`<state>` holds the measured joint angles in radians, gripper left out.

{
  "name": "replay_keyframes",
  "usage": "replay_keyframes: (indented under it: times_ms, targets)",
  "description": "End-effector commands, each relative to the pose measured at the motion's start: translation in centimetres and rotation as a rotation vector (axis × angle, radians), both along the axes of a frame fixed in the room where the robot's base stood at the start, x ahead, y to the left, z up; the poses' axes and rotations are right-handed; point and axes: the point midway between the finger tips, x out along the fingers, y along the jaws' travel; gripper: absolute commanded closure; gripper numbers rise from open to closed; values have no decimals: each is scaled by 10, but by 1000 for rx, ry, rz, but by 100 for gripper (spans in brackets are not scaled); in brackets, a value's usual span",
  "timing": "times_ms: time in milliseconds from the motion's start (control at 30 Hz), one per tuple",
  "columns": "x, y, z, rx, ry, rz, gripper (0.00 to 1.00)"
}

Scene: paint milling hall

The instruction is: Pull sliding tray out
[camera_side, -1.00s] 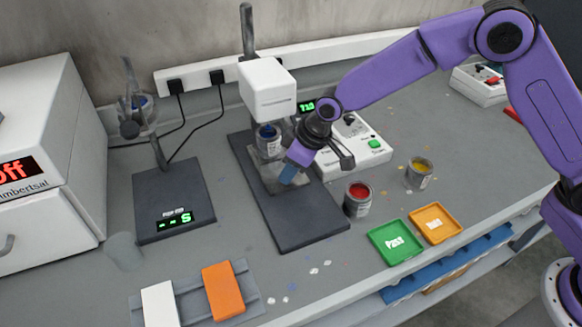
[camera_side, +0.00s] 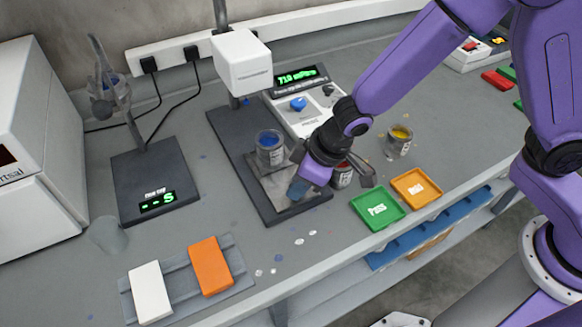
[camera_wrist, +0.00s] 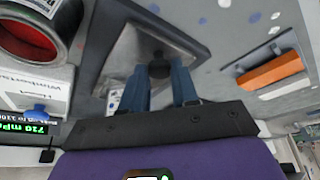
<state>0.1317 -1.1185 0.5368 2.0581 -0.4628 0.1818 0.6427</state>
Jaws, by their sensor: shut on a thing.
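The sliding tray (camera_side: 272,188) is a flat grey metal plate on a dark base (camera_side: 232,140). A can of blue paint (camera_side: 270,150) stands upright on its rear part, forward and to the right of the white head (camera_side: 240,62). My gripper (camera_side: 298,188) is at the tray's front end. In the wrist view my gripper (camera_wrist: 165,88) has its blue fingers either side of a dark round knob (camera_wrist: 159,67) on the tray (camera_wrist: 128,55), shut on it. The fingers partly hide the tray's front in the side view.
A red paint can (camera_side: 342,176) stands close behind my gripper, and a yellow one (camera_side: 399,140) is further right. Green (camera_side: 377,209) and orange (camera_side: 416,188) trays lie near the bench's front edge. A viscosity meter (camera_side: 303,100) stands behind. The base's front end has little room left.

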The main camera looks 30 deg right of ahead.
Motion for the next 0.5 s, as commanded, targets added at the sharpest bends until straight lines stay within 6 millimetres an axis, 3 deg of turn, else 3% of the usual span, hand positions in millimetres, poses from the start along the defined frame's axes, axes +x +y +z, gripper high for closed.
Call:
replay_keyframes:
  times_ms: [200, 500]
  targets:
    - [-18, 1, 0, 3, 1, 6, 100]
    - [-20, 1, 0, 5, 2, 3, 100]
